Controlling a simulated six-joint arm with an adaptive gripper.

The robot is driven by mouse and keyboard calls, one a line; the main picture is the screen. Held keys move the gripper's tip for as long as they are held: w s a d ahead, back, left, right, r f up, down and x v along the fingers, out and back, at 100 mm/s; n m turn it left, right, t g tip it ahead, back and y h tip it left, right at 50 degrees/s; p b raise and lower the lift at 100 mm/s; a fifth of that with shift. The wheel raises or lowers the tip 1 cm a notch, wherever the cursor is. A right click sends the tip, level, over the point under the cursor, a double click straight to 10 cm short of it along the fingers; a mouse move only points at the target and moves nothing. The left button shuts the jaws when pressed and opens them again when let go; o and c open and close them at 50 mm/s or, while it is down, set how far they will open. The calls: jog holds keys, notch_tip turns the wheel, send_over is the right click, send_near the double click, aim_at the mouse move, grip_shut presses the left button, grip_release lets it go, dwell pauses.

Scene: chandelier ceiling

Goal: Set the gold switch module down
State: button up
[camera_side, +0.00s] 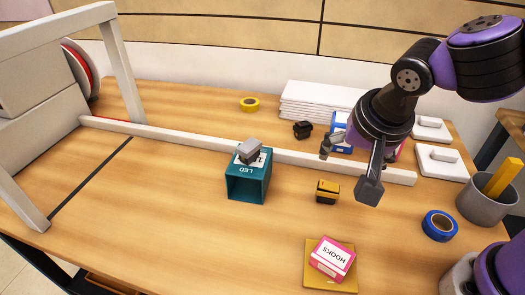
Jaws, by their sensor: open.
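The gold switch module (327,191), a small yellow block with dark parts, rests on the wooden table in front of the long pale rail. My gripper (348,168) is open, with its two fingers spread wide and nothing between them. It hangs above the table, up and to the right of the gold module in the picture, apart from it.
A teal LED box (247,185) stands left of the module with a grey module (250,151) on top. A black module (302,129) lies behind the rail (200,139). A pink hooks box (333,258), blue tape (439,225) and a grey cup (487,205) stand nearby. The table's left front is clear.

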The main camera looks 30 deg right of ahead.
jog(key=s+d+r+n+y, duration=0.1)
jog(key=s+d+r+n, duration=0.1)
jog(key=s+d+n, duration=0.1)
jog(key=s+d+r+n+t+y, duration=0.1)
jog(key=s+d+r+n, duration=0.1)
jog(key=d+n, duration=0.4)
jog(key=shift+s+d+r, duration=0.15)
jog(key=shift+s+r, duration=0.1)
jog(key=shift+s, duration=0.25)
dwell(0.5)
